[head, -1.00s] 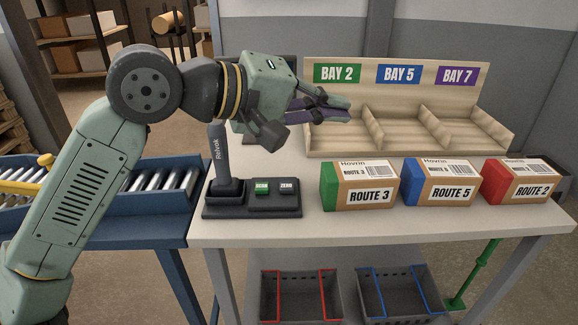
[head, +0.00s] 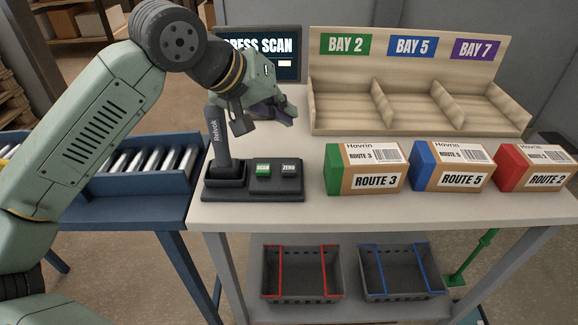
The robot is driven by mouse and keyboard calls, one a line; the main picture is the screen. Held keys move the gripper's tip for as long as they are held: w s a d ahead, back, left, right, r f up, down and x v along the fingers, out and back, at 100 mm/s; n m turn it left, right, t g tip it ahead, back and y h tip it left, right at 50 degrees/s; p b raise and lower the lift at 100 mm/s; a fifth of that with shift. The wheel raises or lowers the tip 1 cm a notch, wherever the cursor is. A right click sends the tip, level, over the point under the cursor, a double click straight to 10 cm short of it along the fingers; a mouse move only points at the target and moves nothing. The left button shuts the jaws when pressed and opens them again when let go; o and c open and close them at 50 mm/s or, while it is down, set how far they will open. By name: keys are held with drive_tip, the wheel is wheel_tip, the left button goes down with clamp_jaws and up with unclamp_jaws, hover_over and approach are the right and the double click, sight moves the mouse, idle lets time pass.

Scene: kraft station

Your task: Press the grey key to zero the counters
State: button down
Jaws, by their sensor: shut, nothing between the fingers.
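The grey key (head: 289,170), marked ZERO, sits on a dark key box (head: 276,188) on the table. A green key (head: 263,170), marked SCAN, is just left of it. My gripper (head: 287,116) is shut and empty, up behind and above the keys. It points to the right and slightly down, apart from the keys. Behind it stands a dark screen (head: 290,47); the readable part says "...RESS SCAN", and my arm covers its left side.
A handheld scanner (head: 215,140) stands in its holder left of the keys, close to my gripper. Boxes marked ROUTE 3 (head: 365,169), ROUTE 5 (head: 452,166) and ROUTE 2 (head: 540,168) stand to the right. A wooden bay rack (head: 410,30) is behind. Two crates are below.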

drive_tip(key=b, duration=0.4)
hover_over(285, 166)
wheel_tip(285, 166, down, 8)
drive_tip(key=shift+r, duration=0.25)
drive_tip(key=shift+f+b, duration=0.6)
drive_tip(key=shift+b, duration=0.3)
drive_tip(key=shift+f, duration=0.1)
drive_tip(key=shift+f+b, duration=0.35)
drive_tip(key=shift+b, duration=0.45)
drive_tip(key=shift+f+b, duration=0.45)
drive_tip(key=shift+b, duration=0.2)
idle(0.6)
drive_tip(key=shift+r, duration=0.1)
idle(0.4)
drive_tip(key=shift+r+p, duration=0.3)
drive_tip(key=shift+r, duration=0.5)
